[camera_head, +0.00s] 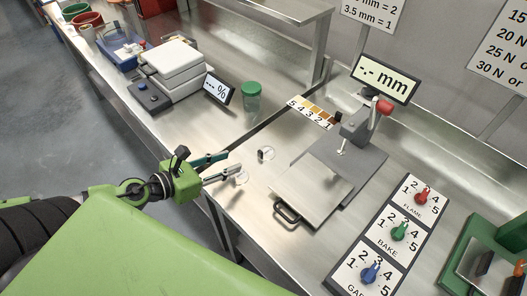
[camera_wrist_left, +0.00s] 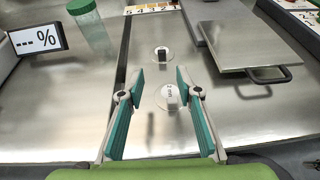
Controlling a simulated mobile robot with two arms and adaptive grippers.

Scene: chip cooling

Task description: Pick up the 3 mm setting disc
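Two clear round discs with small upright tabs lie on the steel counter. The near disc (camera_head: 241,177) is by my left gripper's fingertips; in the left wrist view this disc (camera_wrist_left: 170,103) appears between the fingers, with small print on its pale tab that I cannot read for certain. The far disc (camera_head: 266,154) lies farther in, and in the left wrist view it (camera_wrist_left: 162,55) is beyond the fingertips with a dark tab. Which one is 3 mm I cannot tell. My left gripper (camera_head: 233,163) is open and empty, also seen open in the wrist view (camera_wrist_left: 160,75). My right gripper is not in view.
A press with a steel plate (camera_head: 310,188) and front handle stands right of the discs, with a "-.- mm" display (camera_head: 384,80) behind. A green-lidded jar (camera_head: 251,97) and a "%" display (camera_head: 219,90) stand farther back. A dial panel (camera_head: 399,232) is at right.

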